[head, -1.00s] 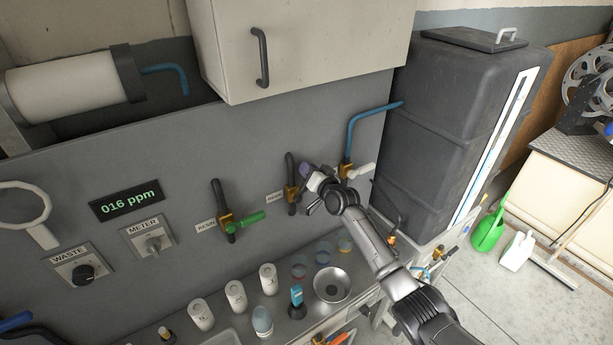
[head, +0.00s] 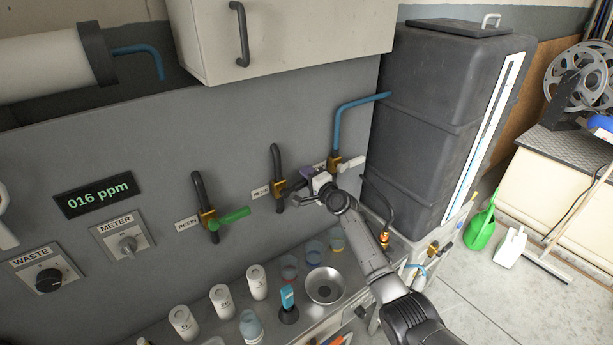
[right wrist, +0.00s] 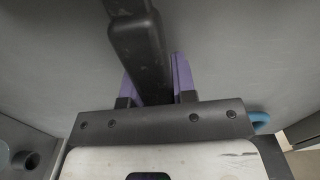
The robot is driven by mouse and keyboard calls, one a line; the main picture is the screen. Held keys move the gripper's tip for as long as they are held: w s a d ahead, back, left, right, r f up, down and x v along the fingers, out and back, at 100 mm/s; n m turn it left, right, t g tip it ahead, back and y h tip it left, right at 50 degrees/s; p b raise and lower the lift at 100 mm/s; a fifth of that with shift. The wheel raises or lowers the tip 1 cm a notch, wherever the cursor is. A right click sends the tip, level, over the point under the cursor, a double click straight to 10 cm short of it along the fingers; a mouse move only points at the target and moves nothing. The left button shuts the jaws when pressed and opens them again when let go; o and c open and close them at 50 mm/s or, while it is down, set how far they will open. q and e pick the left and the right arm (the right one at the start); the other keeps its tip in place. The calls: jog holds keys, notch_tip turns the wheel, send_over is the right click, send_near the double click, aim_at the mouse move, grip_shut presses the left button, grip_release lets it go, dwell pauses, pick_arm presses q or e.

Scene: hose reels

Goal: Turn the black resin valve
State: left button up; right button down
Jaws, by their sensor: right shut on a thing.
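The black resin valve (head: 279,188) is on the grey wall panel, right of the green-handled valve, with a brass body on a dark pipe and a RESIN label to its left. My right gripper (head: 306,183) is at its right side. In the right wrist view, the black handle (right wrist: 140,45) lies between the purple fingertips (right wrist: 158,85), and the gripper is shut on it. My gripper hides part of the handle in the head view. My left gripper is not in view.
A green-handled valve (head: 229,218) is to the left, and a white-handled valve (head: 347,163) on a blue pipe is close to the right. A black tank (head: 430,120) stands to the right. White containers (head: 221,299) and a metal bowl (head: 325,286) stand on the counter below.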

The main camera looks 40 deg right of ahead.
jog(key=shift+f+m, duration=0.7)
jog(key=c, duration=0.9)
grip_release()
